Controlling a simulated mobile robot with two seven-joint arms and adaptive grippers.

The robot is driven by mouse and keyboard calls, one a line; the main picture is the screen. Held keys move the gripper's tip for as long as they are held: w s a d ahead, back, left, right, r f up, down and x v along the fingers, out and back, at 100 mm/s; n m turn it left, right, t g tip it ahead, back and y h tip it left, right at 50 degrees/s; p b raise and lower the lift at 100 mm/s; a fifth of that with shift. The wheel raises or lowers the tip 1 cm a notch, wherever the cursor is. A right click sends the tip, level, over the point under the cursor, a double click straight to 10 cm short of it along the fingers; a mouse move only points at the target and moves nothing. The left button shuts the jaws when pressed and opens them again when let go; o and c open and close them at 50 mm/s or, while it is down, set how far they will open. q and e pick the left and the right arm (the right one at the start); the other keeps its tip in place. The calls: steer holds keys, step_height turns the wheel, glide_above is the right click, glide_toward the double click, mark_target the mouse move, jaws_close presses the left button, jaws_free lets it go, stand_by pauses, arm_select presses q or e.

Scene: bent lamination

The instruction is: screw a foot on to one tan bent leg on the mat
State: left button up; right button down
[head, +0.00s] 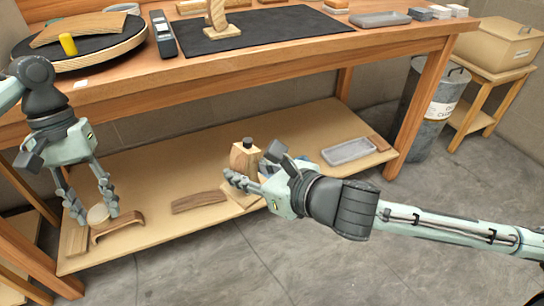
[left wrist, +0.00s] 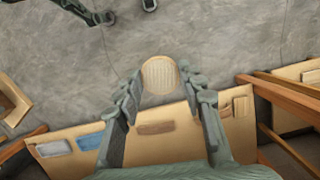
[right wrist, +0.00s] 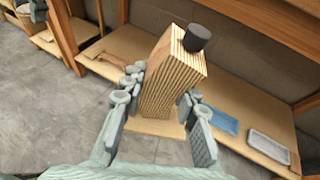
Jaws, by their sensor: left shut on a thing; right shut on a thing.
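The dark mat (head: 285,28) lies on the bench top. A tan curved piece (head: 216,14) stands on it on a small wooden base, cut off by the frame's top. My left gripper (head: 96,209) is low over the shelf's left end, shut on a round pale tan disc (head: 98,214), whose ribbed face shows in the left wrist view (left wrist: 160,75). My right gripper (head: 247,178) is over the shelf's middle, shut on an upright laminated wooden block with a dark knob (head: 243,157). The block shows between the fingers in the right wrist view (right wrist: 174,75). I cannot tell whether either held thing is a foot.
The bench's front edge (head: 270,62) overhangs the shelf. A round black turntable (head: 100,52) holds a curved board and yellow cylinder.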

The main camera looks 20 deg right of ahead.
steer(key=shift+s+a+r+n+g+y, duration=0.15)
steer(key=shift+a+n+g+y, duration=0.25)
steer(key=shift+a+n+y, duration=0.55)
steer(key=shift+s+a+r+n+g+y, duration=0.15)
steer(key=shift+a+n+g+y, duration=0.25)
steer(key=shift+a, duration=0.9)
arm_select(q)
steer(key=shift+d, duration=0.1)
arm_select(e)
steer(key=shift+f, duration=0.15)
arm_select(q)
steer(key=d+r+n+h, duration=0.1)
steer(key=d+r+n, duration=0.4)
steer(key=d+r, duration=0.3)
steer(key=d+r+n, duration=0.5)
steer(key=d+r, duration=0.4)
steer(key=d, duration=0.7)
steer(key=shift+r+t+h, duration=0.3)
steer(key=shift+h, duration=0.1)
steer(key=shift+s+a+f, duration=0.15)
steer(key=shift+f, duration=1.9)
steer(key=shift+f, duration=0.85)
